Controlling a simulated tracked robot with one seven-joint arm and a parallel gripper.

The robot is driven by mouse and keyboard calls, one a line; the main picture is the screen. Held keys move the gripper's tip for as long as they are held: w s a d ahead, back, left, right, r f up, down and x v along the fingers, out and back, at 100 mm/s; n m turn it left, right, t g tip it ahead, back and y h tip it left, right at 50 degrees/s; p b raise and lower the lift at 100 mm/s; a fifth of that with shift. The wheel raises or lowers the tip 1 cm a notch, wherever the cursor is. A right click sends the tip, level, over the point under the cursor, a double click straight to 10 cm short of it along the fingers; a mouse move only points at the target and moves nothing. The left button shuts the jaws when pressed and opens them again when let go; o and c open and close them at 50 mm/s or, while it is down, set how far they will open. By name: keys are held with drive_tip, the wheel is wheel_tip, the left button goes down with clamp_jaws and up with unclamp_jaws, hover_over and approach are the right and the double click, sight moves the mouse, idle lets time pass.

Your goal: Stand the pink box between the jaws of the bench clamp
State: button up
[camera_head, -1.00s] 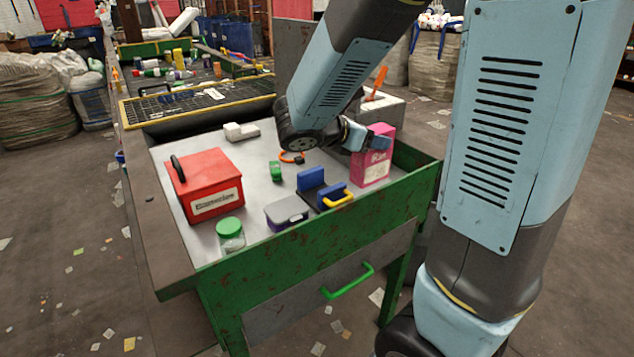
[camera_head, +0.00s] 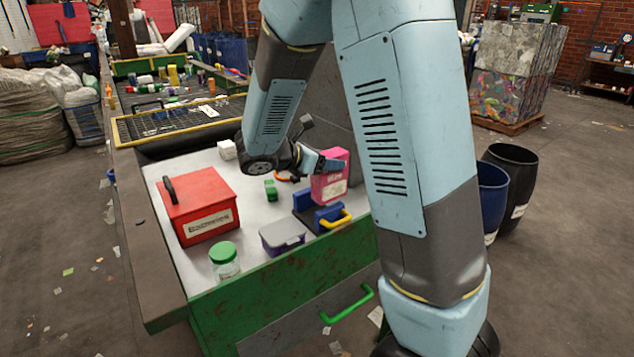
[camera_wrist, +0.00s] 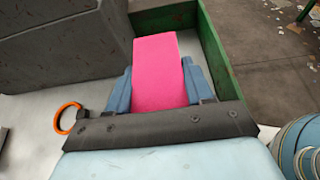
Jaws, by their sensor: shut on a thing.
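The pink box (camera_head: 330,178) is upright in my gripper (camera_head: 322,168), near the right side of the bench top. In the wrist view the pink box (camera_wrist: 158,75) sits between both blue fingers (camera_wrist: 160,88), which press on its sides. The bench clamp (camera_head: 322,211) has blue jaws and a yellow handle. It stands near the bench's front edge, just left of and below the box in the head view. The box's lower end is close to the clamp in the picture. I cannot tell whether it touches the bench top.
A red box (camera_head: 200,207), a green-lidded jar (camera_head: 224,262), a grey-lidded container (camera_head: 282,236) and a green block (camera_head: 270,190) share the bench. An orange ring (camera_wrist: 68,118) lies left of my gripper. A green rim (camera_wrist: 225,75) edges the bench.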

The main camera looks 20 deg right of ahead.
sight(316, 181)
drive_tip(key=shift+w+a+f, duration=0.35)
drive_tip(key=shift+w+f, duration=0.15)
drive_tip(key=shift+f, duration=0.75)
drive_tip(key=shift+w+a+f, duration=0.35)
drive_tip(key=shift+w+f, duration=0.2)
drive_tip(key=shift+f, duration=0.7)
drive_tip(key=shift+w+a+f, duration=0.35)
drive_tip(key=shift+w+f, duration=0.15)
drive_tip(key=shift+f, duration=0.75)
drive_tip(key=shift+f, duration=0.1)
drive_tip(key=o, duration=1.3)
